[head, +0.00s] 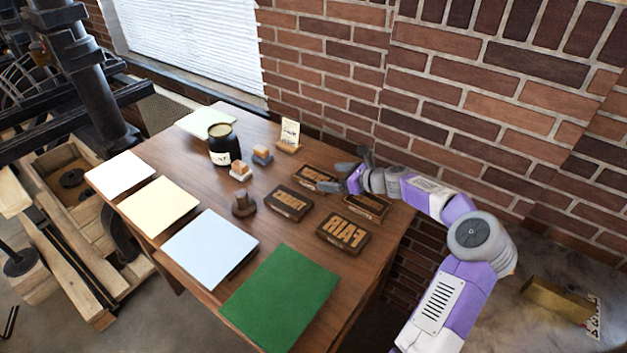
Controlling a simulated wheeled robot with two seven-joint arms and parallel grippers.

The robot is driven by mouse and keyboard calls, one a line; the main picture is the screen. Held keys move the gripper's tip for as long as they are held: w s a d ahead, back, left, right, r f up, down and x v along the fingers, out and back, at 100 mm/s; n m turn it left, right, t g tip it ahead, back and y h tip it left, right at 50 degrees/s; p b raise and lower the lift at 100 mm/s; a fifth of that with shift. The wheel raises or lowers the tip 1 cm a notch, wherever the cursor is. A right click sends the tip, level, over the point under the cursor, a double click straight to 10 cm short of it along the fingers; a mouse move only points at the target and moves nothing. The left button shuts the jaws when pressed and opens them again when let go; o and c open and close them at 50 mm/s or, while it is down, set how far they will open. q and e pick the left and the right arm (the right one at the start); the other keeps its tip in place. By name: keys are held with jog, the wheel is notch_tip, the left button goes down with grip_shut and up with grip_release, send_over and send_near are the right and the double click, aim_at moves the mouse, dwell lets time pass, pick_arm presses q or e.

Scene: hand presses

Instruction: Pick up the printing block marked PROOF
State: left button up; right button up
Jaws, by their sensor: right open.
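Several dark printing blocks with raised tan mirrored letters lie on the right part of the wooden table. The nearest block (343,234) reads FAIR in mirror writing. The block to its left (289,203) has a word with round letters in its middle, too small to read surely. A far block (313,177) and a right block (372,207) are partly covered by my right gripper and arm. I cannot tell for certain which is marked PROOF. My right gripper (349,162) is open and empty, its fingers near the far block's right end. My left gripper is out of view.
On the table (180,248) stand a dark jar (223,150), small stamps (241,171), a brown knobbed tool (243,204) and a card on a stand (289,135). Coloured sheets, including a green one (280,300), line the near and left edges. A brick wall rises behind.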

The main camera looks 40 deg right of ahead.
aim_at(315, 175)
jog(key=b+x, duration=0.2)
jog(key=x, duration=0.5)
jog(key=shift+a, duration=0.15)
jog(key=shift+r, duration=0.15)
jog(key=c, duration=1)
